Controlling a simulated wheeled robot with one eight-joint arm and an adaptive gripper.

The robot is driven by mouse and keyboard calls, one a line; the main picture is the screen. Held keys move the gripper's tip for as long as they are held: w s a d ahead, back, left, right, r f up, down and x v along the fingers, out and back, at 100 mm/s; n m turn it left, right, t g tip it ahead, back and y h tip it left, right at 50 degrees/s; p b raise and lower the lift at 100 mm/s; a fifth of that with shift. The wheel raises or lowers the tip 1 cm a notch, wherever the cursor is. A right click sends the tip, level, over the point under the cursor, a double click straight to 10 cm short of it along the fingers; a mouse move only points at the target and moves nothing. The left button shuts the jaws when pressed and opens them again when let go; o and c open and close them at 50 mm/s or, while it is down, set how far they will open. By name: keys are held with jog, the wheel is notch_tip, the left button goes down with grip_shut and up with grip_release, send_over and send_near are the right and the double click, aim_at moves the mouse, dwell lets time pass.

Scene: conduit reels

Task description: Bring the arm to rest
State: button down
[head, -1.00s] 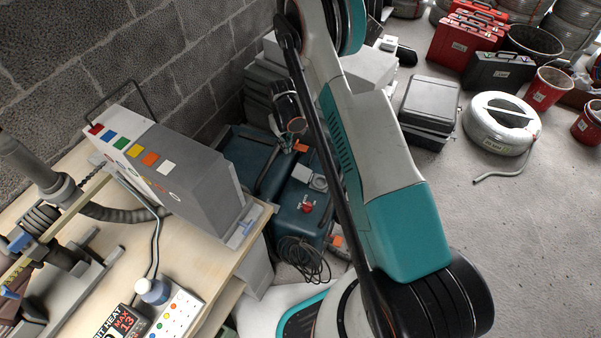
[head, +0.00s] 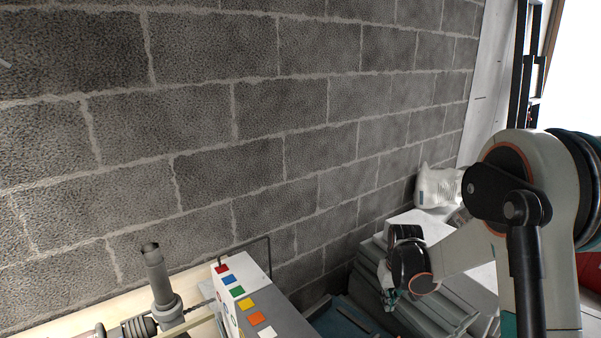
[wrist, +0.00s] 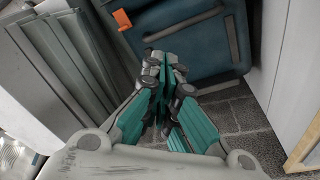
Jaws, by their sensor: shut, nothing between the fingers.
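My arm rises at the right of the head view, its elbow high and its forearm reaching down to the left. My gripper (wrist: 164,95) shows in the wrist view with its teal fingers drawn together and nothing between them. In the head view my gripper (head: 388,297) is small and hangs beside the stacked grey panels, partly hidden by the wrist. In the wrist view it points down over the floor, in front of a dark blue case (wrist: 190,45).
Stacked grey panels (head: 440,300) stand against the block wall (head: 250,110); they also fill the left of the wrist view (wrist: 65,60). A pale board (wrist: 287,75) stands close on the right. A grey box with coloured squares (head: 247,300) sits on the workbench.

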jog(key=s+a+r+t, duration=0.1)
jog(key=s+a+r, duration=0.1)
jog(key=s+r, duration=0.55)
jog(key=s+a+r+t, duration=0.1)
jog(key=s+r, duration=0.4)
jog(key=r, duration=0.5)
jog(key=s+a+r+t, duration=0.1)
jog(key=s+r, duration=0.1)
jog(key=s, duration=0.6)
jog(key=s+a+r+m+t, duration=0.1)
jog(key=s+r+t, duration=0.1)
jog(key=s, duration=0.6)
jog(key=shift+s+a+r, duration=0.15)
jog(key=shift+s, duration=0.25)
